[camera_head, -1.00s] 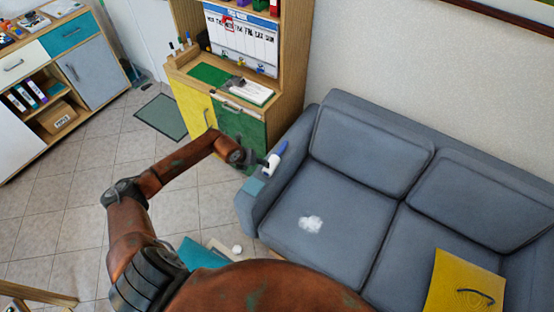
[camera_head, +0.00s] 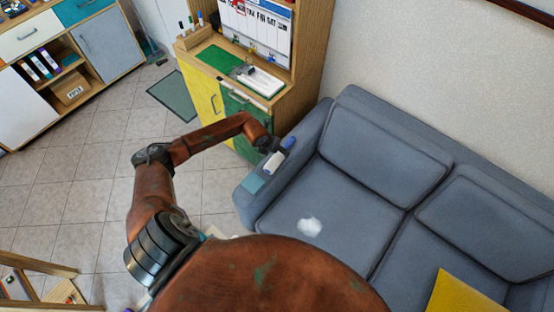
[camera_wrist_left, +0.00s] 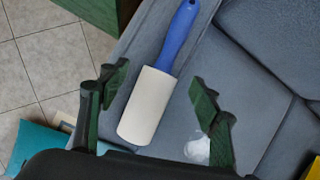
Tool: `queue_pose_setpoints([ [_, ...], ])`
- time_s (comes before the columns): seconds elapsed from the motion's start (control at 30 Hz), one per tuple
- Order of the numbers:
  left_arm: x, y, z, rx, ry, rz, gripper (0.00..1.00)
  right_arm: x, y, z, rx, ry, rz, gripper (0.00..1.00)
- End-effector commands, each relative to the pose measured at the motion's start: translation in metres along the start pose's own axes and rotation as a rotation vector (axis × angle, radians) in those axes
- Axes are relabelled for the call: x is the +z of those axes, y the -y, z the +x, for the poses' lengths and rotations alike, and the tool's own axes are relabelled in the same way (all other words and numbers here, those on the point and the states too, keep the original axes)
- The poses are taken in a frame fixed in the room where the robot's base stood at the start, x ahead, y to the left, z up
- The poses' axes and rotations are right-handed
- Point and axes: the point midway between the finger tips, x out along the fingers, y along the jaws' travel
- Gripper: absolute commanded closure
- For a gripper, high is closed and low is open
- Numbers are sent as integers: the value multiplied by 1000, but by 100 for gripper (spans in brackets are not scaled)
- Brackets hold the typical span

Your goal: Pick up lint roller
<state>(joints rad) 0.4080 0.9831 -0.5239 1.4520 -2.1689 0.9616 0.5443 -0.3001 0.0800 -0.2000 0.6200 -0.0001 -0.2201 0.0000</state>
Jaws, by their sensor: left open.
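The lint roller, with a white roll (camera_head: 273,164) and a blue handle (camera_head: 288,142), lies on the left armrest (camera_head: 299,150) of the grey sofa. In the left wrist view the lint roller (camera_wrist_left: 147,108) lies tilted, its handle pointing to the top. My left gripper (camera_head: 268,146) is just above and beside it in the head view. In the wrist view its two green fingers (camera_wrist_left: 160,84) are spread on either side of the roll, with nothing gripped. Whether they touch it cannot be told. My right gripper is not in view.
A white fluffy patch (camera_head: 309,227) is on the sofa seat. A teal patch (camera_head: 253,182) is on the armrest front. A wooden desk cabinet (camera_head: 237,115) stands close behind the armrest. Tiled floor is open at left.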

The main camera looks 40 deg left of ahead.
Motion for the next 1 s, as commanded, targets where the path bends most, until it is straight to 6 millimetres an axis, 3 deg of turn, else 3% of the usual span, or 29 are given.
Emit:
queue_pose_setpoints([
  [0.2,-2,1,32,0,-1,-4,42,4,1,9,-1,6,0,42],
  [0.5,-1,0,35,2,0,-4,42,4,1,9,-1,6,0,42],
  [1.0,-2,0,35,1,0,-4,76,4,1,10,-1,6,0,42],
])
